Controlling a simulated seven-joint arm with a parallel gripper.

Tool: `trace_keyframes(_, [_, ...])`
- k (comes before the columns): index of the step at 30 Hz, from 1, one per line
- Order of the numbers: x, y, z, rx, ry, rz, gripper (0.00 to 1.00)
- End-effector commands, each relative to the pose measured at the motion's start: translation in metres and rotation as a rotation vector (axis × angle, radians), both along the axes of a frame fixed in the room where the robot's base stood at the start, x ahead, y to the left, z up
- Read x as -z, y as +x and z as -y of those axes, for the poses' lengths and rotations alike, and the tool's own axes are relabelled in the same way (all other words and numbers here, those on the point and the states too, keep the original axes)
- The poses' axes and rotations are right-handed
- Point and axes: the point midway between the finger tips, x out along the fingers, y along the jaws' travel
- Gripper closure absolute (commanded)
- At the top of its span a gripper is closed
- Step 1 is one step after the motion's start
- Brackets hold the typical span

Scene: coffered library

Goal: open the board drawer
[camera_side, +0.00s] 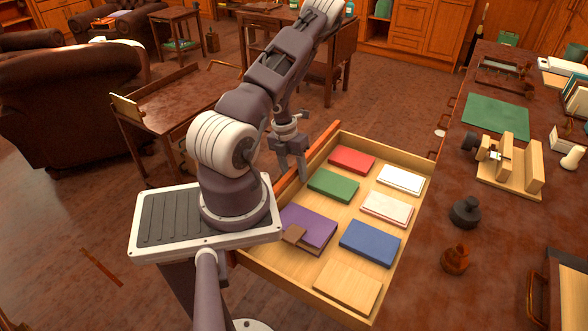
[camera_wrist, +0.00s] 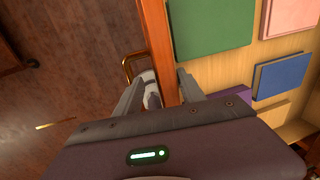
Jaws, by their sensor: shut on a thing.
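The board drawer (camera_side: 325,144) stands far out from the desk, its light wooden inside open to view. It holds several flat boards or books, among them a red one (camera_side: 352,160), a green one (camera_side: 334,185), a purple one (camera_side: 306,229) and a blue one (camera_side: 369,243). My gripper (camera_side: 293,175) is at the reddish front panel. In the wrist view its fingers straddle the panel (camera_wrist: 164,50), one outside and one inside the drawer, shut on it. A brass handle (camera_wrist: 127,66) shows on the outer side, beside the left finger. The fingertips' exact contact is partly hidden.
The desk (camera_side: 430,215) at the right carries a green mat (camera_side: 497,116), a wooden stand (camera_side: 512,167) and dark small objects. A low wooden table (camera_side: 165,100) and a leather armchair (camera_side: 65,95) stand at the left. Open floor lies between them and the drawer.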

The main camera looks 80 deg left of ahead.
Motion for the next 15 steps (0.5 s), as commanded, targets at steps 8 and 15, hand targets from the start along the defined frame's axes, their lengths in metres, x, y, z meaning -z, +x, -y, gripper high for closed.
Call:
trace_keyframes(8, [-0.054, -0.010, -0.011, -0.010, 0.012, -0.002, 0.67])
trace_keyframes(15, [-0.063, -0.010, -0.009, -0.006, 0.004, -0.002, 0.67])
